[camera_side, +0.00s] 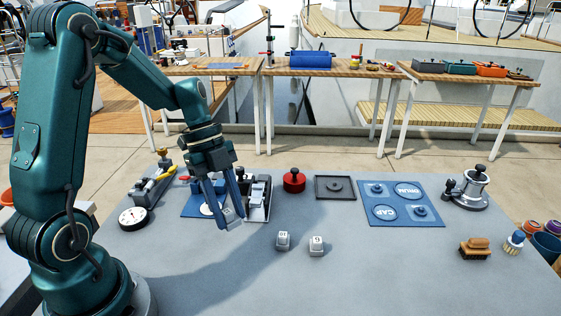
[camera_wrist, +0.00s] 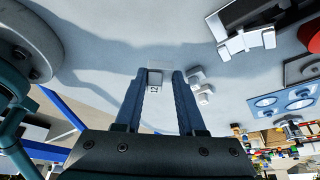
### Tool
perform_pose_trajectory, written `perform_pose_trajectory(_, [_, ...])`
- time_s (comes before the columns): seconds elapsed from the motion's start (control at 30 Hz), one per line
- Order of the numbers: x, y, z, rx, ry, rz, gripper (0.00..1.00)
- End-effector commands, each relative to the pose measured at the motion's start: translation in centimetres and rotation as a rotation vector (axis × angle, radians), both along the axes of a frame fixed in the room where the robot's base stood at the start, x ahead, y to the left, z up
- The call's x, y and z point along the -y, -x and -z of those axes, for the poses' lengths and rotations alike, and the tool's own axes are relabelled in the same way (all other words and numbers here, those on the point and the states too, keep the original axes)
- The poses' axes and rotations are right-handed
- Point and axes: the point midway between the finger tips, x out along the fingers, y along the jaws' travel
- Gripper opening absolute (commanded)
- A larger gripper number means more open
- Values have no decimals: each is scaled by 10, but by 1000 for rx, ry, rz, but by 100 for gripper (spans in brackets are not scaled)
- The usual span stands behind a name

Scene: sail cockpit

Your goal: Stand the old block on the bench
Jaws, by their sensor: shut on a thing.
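My gripper (camera_side: 228,212) is left of centre, above the grey bench (camera_side: 370,285). It is shut on a small grey block (camera_wrist: 155,78) with a white label that seems to read 12. The block sits between the fingertips in the wrist view; in the side view it is mostly hidden by the fingers. Two similar light blocks stand apart on the bench, the left block (camera_side: 283,240) and the right block (camera_side: 317,246), both with dark marks on top. I cannot tell from the markings which block is called old.
Behind my gripper is a blue plate (camera_side: 195,211) and a black-and-white fixture (camera_side: 258,198). A red knobbed pot (camera_side: 294,181), a dark tray (camera_side: 335,188) and a blue mat (camera_side: 400,203) lie further right. A dial gauge (camera_side: 133,217) is at left. The front middle bench is clear.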

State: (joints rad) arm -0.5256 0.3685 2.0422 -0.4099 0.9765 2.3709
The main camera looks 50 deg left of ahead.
Motion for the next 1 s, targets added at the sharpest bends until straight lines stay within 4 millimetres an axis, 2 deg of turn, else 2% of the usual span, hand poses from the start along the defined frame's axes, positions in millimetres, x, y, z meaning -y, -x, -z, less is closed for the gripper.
perform_pose_trajectory(0.1, [16,-8,11,-3,2,4,0])
perform_pose_trajectory(0.2, [21,-12,15,-1,0,3,0])
perform_pose_trajectory(0.27, [23,-13,18,-2,1,0,0])
perform_pose_trajectory(0.53, [22,-12,52,-4,1,-3,0])
perform_pose_trajectory(0.97, [22,-13,58,-1,-1,-2,0])
perform_pose_trajectory(1.0, [22,-13,59,-1,-1,-2,46])
